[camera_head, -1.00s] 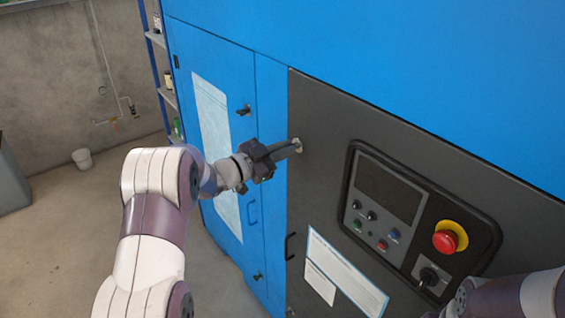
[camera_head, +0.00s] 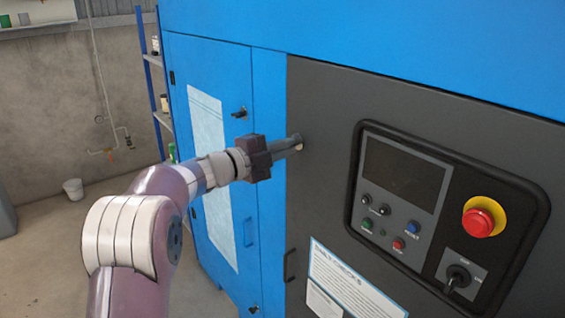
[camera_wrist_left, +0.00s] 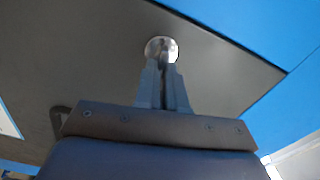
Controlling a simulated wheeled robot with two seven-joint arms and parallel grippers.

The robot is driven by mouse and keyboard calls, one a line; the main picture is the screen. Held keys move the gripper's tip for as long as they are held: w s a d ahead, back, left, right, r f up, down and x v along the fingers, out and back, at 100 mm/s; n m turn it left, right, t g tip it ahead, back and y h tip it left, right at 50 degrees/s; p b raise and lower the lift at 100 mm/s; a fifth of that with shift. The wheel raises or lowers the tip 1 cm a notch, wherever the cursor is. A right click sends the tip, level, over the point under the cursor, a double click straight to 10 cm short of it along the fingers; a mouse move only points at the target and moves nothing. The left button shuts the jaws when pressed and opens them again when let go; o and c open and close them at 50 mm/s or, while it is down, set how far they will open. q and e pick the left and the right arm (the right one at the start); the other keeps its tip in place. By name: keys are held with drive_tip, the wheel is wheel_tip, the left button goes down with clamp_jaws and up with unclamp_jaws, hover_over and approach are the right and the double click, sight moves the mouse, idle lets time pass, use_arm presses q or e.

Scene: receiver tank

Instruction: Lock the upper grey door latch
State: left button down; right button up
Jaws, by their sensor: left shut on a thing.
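The grey door (camera_head: 320,120) is the dark panel on the blue cabinet. Its upper latch (camera_head: 298,146) sits near the door's upper left edge, mostly hidden by my fingers in the head view. In the left wrist view the latch (camera_wrist_left: 161,48) is a round silvery piece on the dark door. My left gripper (camera_head: 295,144) is shut on the latch, its fingertips together at the round piece. The exact angle of the latch cannot be told. My right gripper is not in view.
A control panel (camera_head: 400,185) with a red emergency button (camera_head: 478,222) and a black rotary switch (camera_head: 458,276) is on the door's right. A black handle (camera_head: 289,265) and a white label (camera_head: 350,285) are lower down. The blue door (camera_head: 240,75) is at left.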

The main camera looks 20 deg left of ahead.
use_arm(q)
drive_tip(key=shift+f+m+b, duration=0.15)
drive_tip(key=shift+m+b, duration=1.05)
drive_tip(key=c, duration=1.3)
unclamp_jaws()
drive_tip(key=shift+d, duration=0.1)
drive_tip(key=shift+o, duration=0.4)
drive_tip(key=shift+s, duration=0.1)
drive_tip(key=b+v, duration=0.2)
drive_tip(key=v, duration=1)
drive_tip(key=shift+s+a, duration=0.25)
